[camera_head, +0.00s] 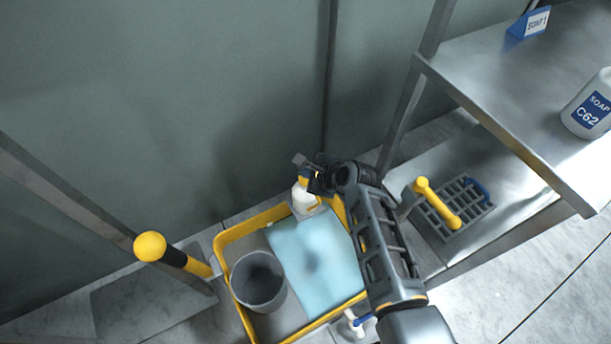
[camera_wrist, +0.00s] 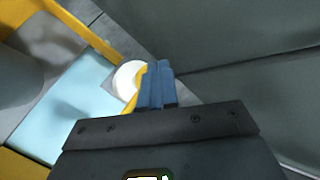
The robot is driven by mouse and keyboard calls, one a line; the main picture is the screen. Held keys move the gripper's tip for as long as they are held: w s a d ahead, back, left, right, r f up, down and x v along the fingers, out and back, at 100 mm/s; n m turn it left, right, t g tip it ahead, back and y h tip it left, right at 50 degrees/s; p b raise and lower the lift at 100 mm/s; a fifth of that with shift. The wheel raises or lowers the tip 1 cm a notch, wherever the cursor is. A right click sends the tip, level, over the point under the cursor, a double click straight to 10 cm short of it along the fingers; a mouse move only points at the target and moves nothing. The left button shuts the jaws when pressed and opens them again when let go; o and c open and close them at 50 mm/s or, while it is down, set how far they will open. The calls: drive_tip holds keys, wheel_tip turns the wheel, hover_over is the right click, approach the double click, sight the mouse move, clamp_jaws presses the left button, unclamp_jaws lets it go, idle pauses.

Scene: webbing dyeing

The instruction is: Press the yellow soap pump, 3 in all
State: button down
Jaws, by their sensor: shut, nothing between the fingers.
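The soap pump is a white bottle (camera_head: 304,197) with a yellow head (camera_head: 303,181), standing at the back corner of a yellow-rimmed tray (camera_head: 233,235). In the wrist view the white bottle (camera_wrist: 126,75) shows just left of my fingers, with some yellow (camera_wrist: 130,104) beside them. My gripper (camera_head: 311,176) is shut and empty, at the pump head and partly covering it in the head view. Its two blue-grey fingers lie together in the wrist view (camera_wrist: 157,84). I cannot tell whether they touch the head or how far it is pressed.
The tray also holds a grey cup (camera_head: 258,281) and a light blue cloth (camera_head: 316,256). A small blue-topped white pump (camera_head: 352,324) is by its front. A metal shelf (camera_head: 490,85) with a soap bottle (camera_head: 592,105) is right. A yellow-knobbed post (camera_head: 150,246) stands left.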

drive_tip(key=shift+f+b, duration=0.6)
drive_tip(key=shift+f, duration=0.35)
idle(0.8)
drive_tip(key=shift+r, duration=0.1)
drive_tip(key=shift+r+p, duration=1.25)
drive_tip(key=shift+p, duration=0.1)
drive_tip(key=shift+r, duration=0.1)
wheel_tip(320, 180, up, 5)
drive_tip(key=p, duration=0.5)
idle(1.9)
